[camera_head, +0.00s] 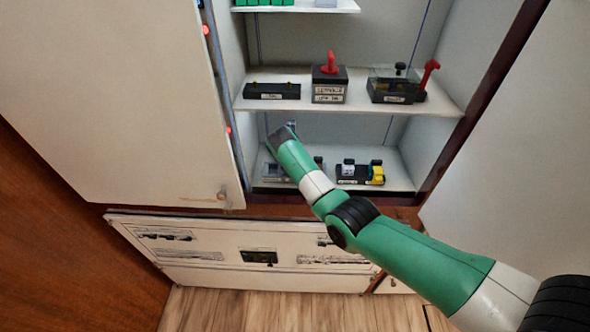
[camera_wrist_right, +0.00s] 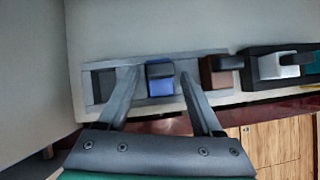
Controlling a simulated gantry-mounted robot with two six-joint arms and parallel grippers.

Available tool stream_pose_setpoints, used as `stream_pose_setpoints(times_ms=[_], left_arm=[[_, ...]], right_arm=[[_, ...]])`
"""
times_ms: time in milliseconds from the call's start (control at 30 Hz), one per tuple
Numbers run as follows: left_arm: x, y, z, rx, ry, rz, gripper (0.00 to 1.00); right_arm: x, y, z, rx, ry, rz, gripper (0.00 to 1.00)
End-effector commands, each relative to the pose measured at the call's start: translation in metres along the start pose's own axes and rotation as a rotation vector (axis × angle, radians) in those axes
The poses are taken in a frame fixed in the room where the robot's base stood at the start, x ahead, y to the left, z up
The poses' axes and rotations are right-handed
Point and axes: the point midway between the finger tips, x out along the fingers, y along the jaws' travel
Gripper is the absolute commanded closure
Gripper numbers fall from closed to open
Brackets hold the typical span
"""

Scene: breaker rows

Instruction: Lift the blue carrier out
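The blue carrier (camera_wrist_right: 160,84) is a small block with a dark top, seated in a grey rail (camera_wrist_right: 103,88) in the right wrist view. My right gripper (camera_wrist_right: 160,74) is open over the rail, one finger on each side of the blue carrier, with a gap to it on both sides. In the head view my right arm reaches into the cabinet's lower shelf above the grey rail (camera_head: 273,171). The arm hides the blue carrier and the fingertips there. My left gripper is in neither view.
A brown block (camera_wrist_right: 214,75) sits on the same rail, close to the right finger. A black rail with a white block and a yellow block (camera_head: 376,174) stands to the right. The middle shelf (camera_head: 360,104) with several devices is overhead. Cabinet walls bound the sides.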

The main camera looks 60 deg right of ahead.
Motion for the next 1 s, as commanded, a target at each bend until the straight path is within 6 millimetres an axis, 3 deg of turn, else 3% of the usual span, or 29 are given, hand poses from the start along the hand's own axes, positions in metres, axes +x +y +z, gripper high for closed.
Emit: stream_pose_setpoints(times_ms=[33,300,367,767,1000], left_arm=[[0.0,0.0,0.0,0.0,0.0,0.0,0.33],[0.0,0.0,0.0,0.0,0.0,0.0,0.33],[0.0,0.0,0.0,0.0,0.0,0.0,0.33],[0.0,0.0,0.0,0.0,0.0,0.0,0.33],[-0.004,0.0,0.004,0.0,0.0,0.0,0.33]], right_arm=[[0.0,0.0,0.0,0.0,0.0,0.0,0.44],[0.0,0.0,0.0,0.0,0.0,0.0,0.92],[0.0,0.0,0.0,0.0,0.0,0.0,1.0],[-0.003,0.0,0.002,0.001,-0.001,0.0,1.0],[-0.026,0.001,0.018,0.003,-0.006,0.002,1.0]])
